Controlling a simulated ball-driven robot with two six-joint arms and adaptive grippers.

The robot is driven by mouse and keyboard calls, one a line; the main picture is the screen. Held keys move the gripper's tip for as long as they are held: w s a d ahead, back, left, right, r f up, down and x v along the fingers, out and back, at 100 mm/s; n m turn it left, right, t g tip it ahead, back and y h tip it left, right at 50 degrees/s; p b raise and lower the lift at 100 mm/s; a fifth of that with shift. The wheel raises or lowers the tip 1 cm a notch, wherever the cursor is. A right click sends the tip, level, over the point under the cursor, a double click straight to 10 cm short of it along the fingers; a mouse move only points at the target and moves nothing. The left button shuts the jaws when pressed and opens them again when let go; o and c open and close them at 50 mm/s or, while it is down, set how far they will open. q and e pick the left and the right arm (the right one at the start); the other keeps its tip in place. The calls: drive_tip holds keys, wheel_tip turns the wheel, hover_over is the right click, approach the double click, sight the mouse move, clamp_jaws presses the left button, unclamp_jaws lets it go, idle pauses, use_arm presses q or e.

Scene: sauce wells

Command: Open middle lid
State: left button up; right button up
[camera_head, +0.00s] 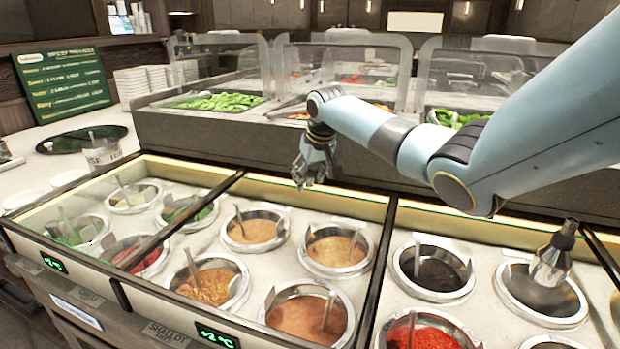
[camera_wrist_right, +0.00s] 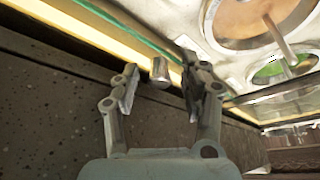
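The middle sauce section has a dark frame and a pale yellow rear strip (camera_head: 340,204). Its wells, such as the orange-sauce well (camera_head: 252,232), show clearly; I cannot tell whether clear glass covers them. My right gripper (camera_head: 303,178) hangs over the rear edge of this section. In the right wrist view, the right gripper (camera_wrist_right: 160,88) is open, its fingers apart on either side of a small silver knob (camera_wrist_right: 159,70) beside the yellow strip. Any contact with the knob is not clear. My left gripper is not in view.
Left section (camera_head: 85,205) looks glass-covered; right section has a dark-sauce well (camera_head: 432,272) and a metal vessel (camera_head: 552,262). Behind stands a raised counter (camera_head: 220,135) with clear guards over vegetables (camera_head: 218,102). A green menu board (camera_head: 62,82) stands at left.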

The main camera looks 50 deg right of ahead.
drive_tip(key=v, duration=1.2)
idle(0.4)
